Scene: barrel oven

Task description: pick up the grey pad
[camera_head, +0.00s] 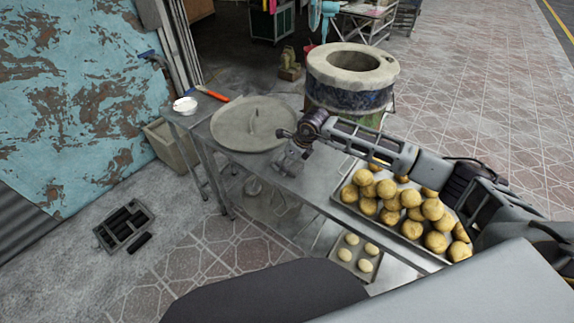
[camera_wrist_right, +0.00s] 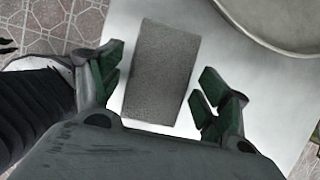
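The grey pad (camera_wrist_right: 162,70) is a rough rectangular block. In the right wrist view it lies on the pale metal table top (camera_wrist_right: 130,28), slightly tilted in the picture. My right gripper (camera_wrist_right: 157,84) is open, with its green-padded fingers to either side of the pad's near part. Gaps show between the pad and both fingers. How high the fingers are above the table is hard to tell. In the head view my right gripper (camera_head: 288,163) is over the table beside the round lid, and I cannot make out the pad there. My left gripper is not in view.
A large round metal lid (camera_head: 250,124) lies on the table just left of my gripper. A tray (camera_head: 345,207) heaped with round loaves (camera_head: 405,205) sits on the right, under my right arm. The barrel oven (camera_head: 352,82) stands behind. A white bowl (camera_head: 185,105) is at the far left.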

